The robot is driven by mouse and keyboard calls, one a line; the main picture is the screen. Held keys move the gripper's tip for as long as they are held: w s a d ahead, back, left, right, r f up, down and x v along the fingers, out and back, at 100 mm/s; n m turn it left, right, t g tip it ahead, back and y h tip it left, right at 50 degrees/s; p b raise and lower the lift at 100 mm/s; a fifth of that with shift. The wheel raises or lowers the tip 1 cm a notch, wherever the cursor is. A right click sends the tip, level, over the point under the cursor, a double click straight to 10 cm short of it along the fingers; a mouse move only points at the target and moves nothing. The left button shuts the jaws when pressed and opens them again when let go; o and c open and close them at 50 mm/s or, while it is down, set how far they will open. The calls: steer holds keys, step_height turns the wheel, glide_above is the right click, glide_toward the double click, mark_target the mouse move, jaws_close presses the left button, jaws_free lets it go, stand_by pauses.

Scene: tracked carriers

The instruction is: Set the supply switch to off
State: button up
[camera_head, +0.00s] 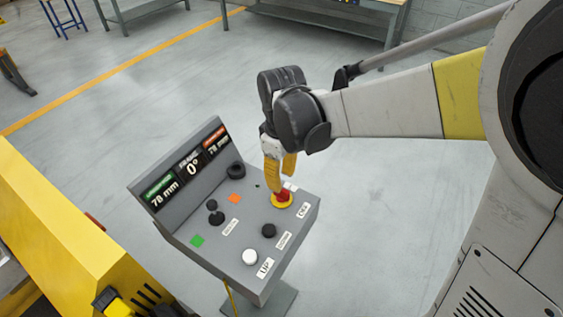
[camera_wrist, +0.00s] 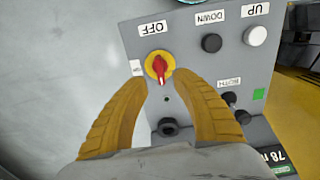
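The supply switch is a red rotary handle on a round yellow plate (camera_wrist: 159,67); it also shows in the head view (camera_head: 283,197). The handle lies roughly upright in the wrist view, with its longer end pointing down, away from the OFF label (camera_wrist: 153,28). My gripper (camera_wrist: 160,77) has two yellow fingers spread apart, one to each side of the switch's lower edge, with a visible gap to the handle. In the head view my gripper (camera_head: 279,184) is just above the switch and partly hides it.
The grey console (camera_head: 215,232) also bears a white UP button (camera_head: 249,257), a black DOWN button (camera_head: 268,230), black knobs and a display (camera_head: 188,167). A yellow machine body (camera_head: 62,225) stands at the left. Open floor lies behind the console.

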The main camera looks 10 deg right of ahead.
step_height(320, 180, up, 7)
steer(key=shift+f, duration=0.15)
steer(key=shift+d, duration=0.1)
stand_by(0.3)
steer(key=s+d+r+m+t, duration=0.2)
steer(key=s+d+m+t, duration=0.5)
steer(key=s+d+m, duration=0.3)
steer(key=d, duration=0.3)
steer(key=shift+s+d+r, duration=0.15)
steer(key=shift+s+r, duration=0.1)
steer(key=shift+s, duration=0.15)
stand_by(1.5)
